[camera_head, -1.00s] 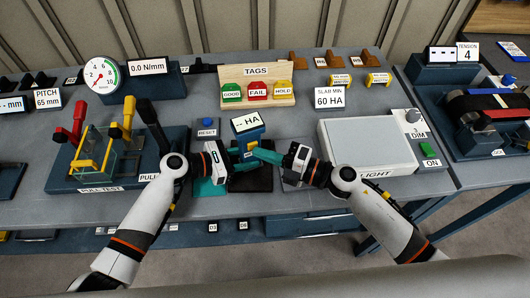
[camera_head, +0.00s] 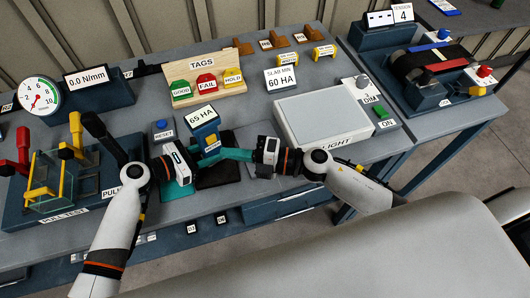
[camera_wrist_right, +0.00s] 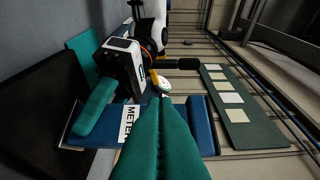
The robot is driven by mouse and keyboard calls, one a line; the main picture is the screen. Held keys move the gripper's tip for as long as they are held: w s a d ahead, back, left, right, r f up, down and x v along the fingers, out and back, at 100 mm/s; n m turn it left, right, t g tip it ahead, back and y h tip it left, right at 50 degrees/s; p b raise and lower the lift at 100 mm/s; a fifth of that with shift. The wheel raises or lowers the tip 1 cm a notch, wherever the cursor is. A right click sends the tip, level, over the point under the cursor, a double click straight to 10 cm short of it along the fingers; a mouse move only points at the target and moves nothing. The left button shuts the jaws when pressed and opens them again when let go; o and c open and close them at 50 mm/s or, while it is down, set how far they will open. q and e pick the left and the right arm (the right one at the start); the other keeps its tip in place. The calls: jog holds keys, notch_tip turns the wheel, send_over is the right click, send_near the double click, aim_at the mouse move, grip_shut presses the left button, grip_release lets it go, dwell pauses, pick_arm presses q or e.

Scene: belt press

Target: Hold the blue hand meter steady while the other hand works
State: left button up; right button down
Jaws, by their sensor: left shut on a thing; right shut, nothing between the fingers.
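The blue hand meter (camera_head: 206,131) stands over a dark pad in front of the tag rack, its display reading 65 HA. My left gripper (camera_head: 203,160) is shut on the meter from the left, low on its body. My right gripper (camera_head: 228,154) comes in from the right with its teal fingers shut and empty, close to the meter. In the right wrist view, the meter (camera_wrist_right: 201,125) shows its METER label, with the left gripper beside it and my right fingers (camera_wrist_right: 162,112) shut in front. The wrist view does not settle whether the right fingertips touch the meter.
The reset button (camera_head: 161,125) is left of the meter. The tag rack (camera_head: 206,82) stands behind it. The light box (camera_head: 322,117) is to the right, and the pull tester (camera_head: 44,200) with its levers is at left. The table's front edge runs close below both grippers.

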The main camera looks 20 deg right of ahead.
pick_arm(q)
jog(key=shift+w+r, duration=0.1)
pick_arm(e)
jog(key=v, duration=0.9)
jog(key=shift+d, duration=0.2)
jog(key=shift+w, duration=0.1)
pick_arm(q)
jog(key=o, duration=0.8)
jog(key=shift+o, duration=0.2)
jog(key=v, duration=1.2)
